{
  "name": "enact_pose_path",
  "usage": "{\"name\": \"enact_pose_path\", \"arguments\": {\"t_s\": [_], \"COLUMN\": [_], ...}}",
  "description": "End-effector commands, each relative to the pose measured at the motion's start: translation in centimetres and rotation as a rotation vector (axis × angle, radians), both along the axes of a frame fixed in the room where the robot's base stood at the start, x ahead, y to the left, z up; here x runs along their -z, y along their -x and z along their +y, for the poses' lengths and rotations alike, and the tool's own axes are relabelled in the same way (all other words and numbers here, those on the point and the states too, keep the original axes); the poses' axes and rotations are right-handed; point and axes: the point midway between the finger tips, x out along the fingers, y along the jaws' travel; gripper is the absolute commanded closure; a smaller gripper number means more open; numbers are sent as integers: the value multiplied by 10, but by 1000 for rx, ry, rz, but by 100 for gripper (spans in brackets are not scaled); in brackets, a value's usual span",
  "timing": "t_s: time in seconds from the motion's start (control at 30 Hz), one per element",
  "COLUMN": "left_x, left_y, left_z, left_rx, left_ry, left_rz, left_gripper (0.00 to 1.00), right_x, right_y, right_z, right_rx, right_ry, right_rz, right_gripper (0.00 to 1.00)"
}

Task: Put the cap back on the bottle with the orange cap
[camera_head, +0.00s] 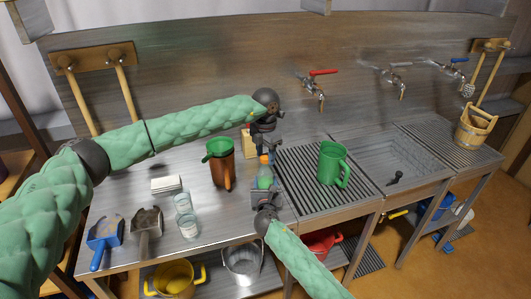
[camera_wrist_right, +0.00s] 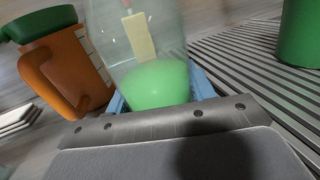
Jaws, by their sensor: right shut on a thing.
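A clear bottle (camera_head: 264,178) with green liquid stands upright near the right end of the steel table. Its orange cap (camera_head: 264,159) shows at the bottle's top; whether it is seated or apart is too small to tell. My right gripper (camera_head: 264,192) is shut on the bottle from the near side; in the right wrist view the bottle (camera_wrist_right: 145,40) stands between its blue fingertips (camera_wrist_right: 160,95). My left gripper (camera_head: 264,148) points down just above the cap. Its fingers are dark and small, and whether they hold the cap is unclear.
A brown jug (camera_head: 222,172) with a green funnel (camera_head: 217,147) stands left of the bottle. A green jug (camera_head: 332,165) stands on the ribbed drainboard (camera_head: 300,170) to the right. Glass jars (camera_head: 188,226), scoops (camera_head: 104,236) and a white block (camera_head: 166,184) lie at left.

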Motion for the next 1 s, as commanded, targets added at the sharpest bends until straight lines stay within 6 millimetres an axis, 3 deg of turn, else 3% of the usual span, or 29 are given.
{"name": "enact_pose_path", "arguments": {"t_s": [0.03,0.2,0.47,0.5,0.6,1.0], "left_x": [0,0,0,0,0,-6], "left_y": [0,0,0,0,0,0], "left_z": [0,0,0,0,0,0], "left_rx": [0,0,6,6,6,6], "left_ry": [0,0,0,0,0,1], "left_rz": [0,0,0,0,0,-1], "left_gripper": [64,94,94,63,43,41], "right_x": [0,0,0,0,0,0], "right_y": [0,0,0,0,0,0], "right_z": [0,0,0,0,0,0], "right_rx": [0,0,0,0,0,0], "right_ry": [0,0,0,0,0,0], "right_rz": [1,1,0,0,0,1], "right_gripper": [100,100,100,100,100,100]}}
